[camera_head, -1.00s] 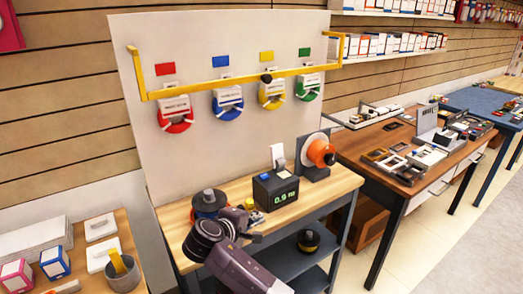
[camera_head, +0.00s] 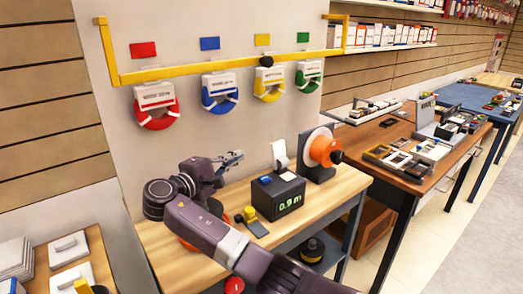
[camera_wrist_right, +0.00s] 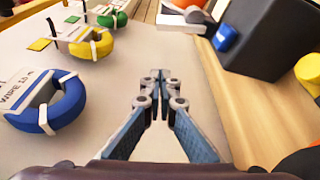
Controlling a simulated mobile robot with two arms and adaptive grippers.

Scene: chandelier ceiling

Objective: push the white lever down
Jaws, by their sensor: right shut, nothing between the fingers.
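The white lever (camera_head: 280,155) stands upright behind the black box, close to the white back panel. A pale piece that looks like the lever shows at the top of the right wrist view (camera_wrist_right: 182,24), beyond my fingertips. My right gripper (camera_head: 237,158) is shut and empty. It is above the workbench, left of the lever and apart from it, pointing right towards it. The shut fingertips also show in the right wrist view (camera_wrist_right: 158,76). My left gripper is not in view.
The black box (camera_head: 263,199) with a green display and blue button stands on the wooden workbench (camera_head: 328,190). An orange-and-white spool device (camera_head: 320,151) stands right of the lever. Coloured wire coils (camera_head: 220,95) hang on the back panel (camera_head: 240,123) below a yellow rail.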

